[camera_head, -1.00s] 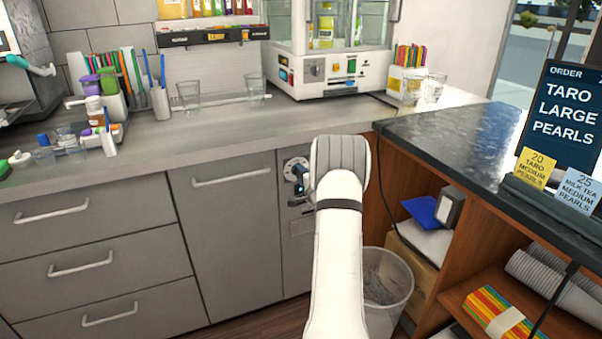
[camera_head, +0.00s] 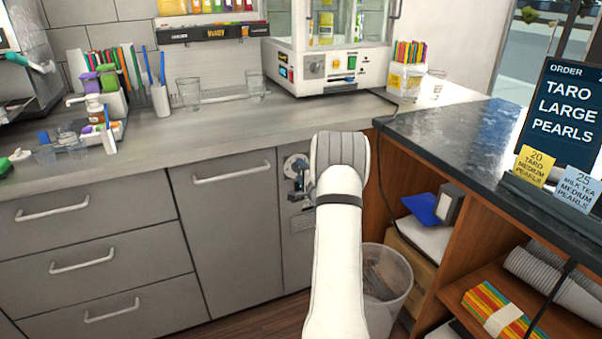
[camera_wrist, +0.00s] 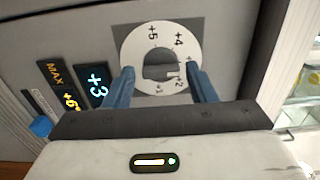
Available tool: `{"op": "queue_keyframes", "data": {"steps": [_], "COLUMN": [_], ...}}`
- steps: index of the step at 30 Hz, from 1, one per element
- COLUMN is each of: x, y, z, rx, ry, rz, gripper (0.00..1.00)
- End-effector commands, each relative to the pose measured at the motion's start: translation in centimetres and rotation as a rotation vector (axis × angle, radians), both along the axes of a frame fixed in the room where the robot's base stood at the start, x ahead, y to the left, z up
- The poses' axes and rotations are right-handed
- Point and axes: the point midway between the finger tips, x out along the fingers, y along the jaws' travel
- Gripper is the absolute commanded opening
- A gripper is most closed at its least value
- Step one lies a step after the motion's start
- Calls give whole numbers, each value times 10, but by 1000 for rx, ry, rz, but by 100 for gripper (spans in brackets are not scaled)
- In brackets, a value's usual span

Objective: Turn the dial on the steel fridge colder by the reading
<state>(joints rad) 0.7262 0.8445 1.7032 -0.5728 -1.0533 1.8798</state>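The dial (camera_head: 289,163) is a pale round plate on a narrow grey front panel (camera_head: 297,262) under the counter. In the wrist view the dial (camera_wrist: 134,52) carries numbers including +5, +4 and +2, with a dark knob (camera_wrist: 160,63) in its middle. A light mark on the knob sits toward the right, near the +2 side. A reading display (camera_wrist: 96,84) shows +3 in cyan, beside a label (camera_wrist: 64,88) reading MAX +6. My gripper (camera_wrist: 160,76) is open, its two blue fingers apart on either side of the knob; contact cannot be told. My forearm partly hides the panel in the head view.
A waste bin (camera_head: 400,292) stands right of the panel, beside open wooden shelves (camera_head: 398,172). A grey cupboard door with a handle (camera_head: 232,174) is to the left. The countertop (camera_head: 225,130) above holds cups and a machine (camera_head: 335,72).

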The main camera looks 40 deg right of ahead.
Motion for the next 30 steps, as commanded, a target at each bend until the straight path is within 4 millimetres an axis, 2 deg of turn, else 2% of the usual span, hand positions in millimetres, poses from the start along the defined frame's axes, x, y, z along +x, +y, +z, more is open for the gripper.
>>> {"op": "queue_keyframes", "data": {"steps": [3,11,14,24,30], "x": [0,-3,-13,-66,-76], "y": [0,0,3,15,18], "z": [0,1,2,1,0], "rx": [0,-1,-1,0,0], "ry": [-1,-1,-1,0,-1], "rz": [0,0,-1,-1,0], "gripper": [59,59,59,59,59]}}
